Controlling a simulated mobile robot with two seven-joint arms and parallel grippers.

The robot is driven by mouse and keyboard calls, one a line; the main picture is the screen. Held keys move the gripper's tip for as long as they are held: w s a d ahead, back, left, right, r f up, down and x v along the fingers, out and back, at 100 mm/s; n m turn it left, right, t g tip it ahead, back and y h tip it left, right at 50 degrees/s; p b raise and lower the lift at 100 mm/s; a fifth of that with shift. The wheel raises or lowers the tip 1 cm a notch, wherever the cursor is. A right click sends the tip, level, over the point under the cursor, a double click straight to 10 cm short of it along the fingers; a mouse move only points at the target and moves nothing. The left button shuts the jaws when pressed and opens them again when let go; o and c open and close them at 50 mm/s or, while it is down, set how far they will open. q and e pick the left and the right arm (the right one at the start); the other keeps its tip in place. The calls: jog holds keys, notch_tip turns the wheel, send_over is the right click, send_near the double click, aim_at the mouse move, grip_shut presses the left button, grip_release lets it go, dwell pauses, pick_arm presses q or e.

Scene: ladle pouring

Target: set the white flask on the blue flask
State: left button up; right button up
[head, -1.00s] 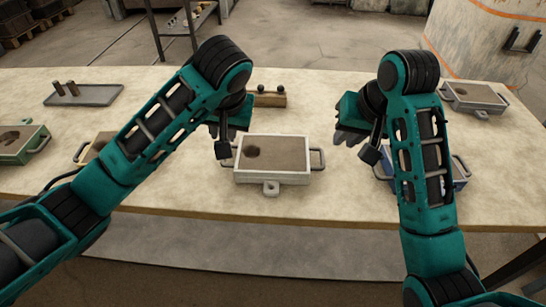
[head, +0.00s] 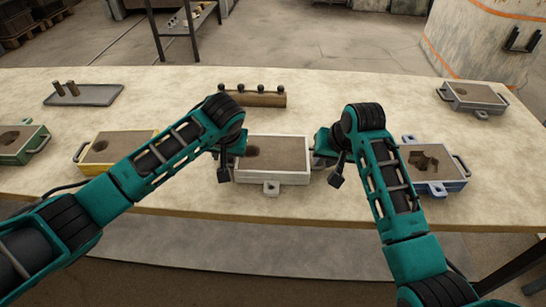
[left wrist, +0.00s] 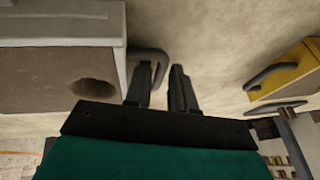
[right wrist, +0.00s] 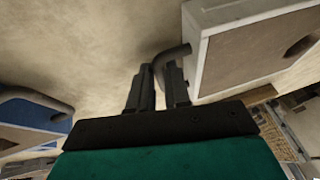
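The white flask (head: 272,177), a shallow frame filled with brown sand with one round hollow, lies at the table's middle. The blue flask (head: 436,186) lies to its right, its sand holding a dark irregular cavity. My left gripper (left wrist: 161,75) has its fingers apart, with the white flask's left handle (left wrist: 152,56) between or just beyond them. My right gripper (right wrist: 159,75) is at the white flask's right handle (right wrist: 172,52), which passes between its fingers; whether they press on it is unclear. In the head view both sets of fingertips are largely hidden.
A yellow flask (head: 118,138) and a green flask (head: 38,131) lie on the left. A grey flask (head: 472,90) is at the back right. A wooden block with dark knobs (head: 255,99) and a grey tray (head: 98,98) stand behind. Bare table (head: 345,88) lies behind the white flask.

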pick_arm(q)
jog(key=shift+c, duration=0.5)
pick_arm(e)
jog(key=shift+c, duration=0.5)
pick_arm(q)
grip_shut()
pick_arm(e)
grip_shut()
pick_arm(q)
jog(key=shift+w+r, duration=0.15)
jog(key=shift+r, duration=0.05)
pick_arm(e)
jog(key=shift+w+r, duration=0.15)
jog(key=shift+r, duration=0.05)
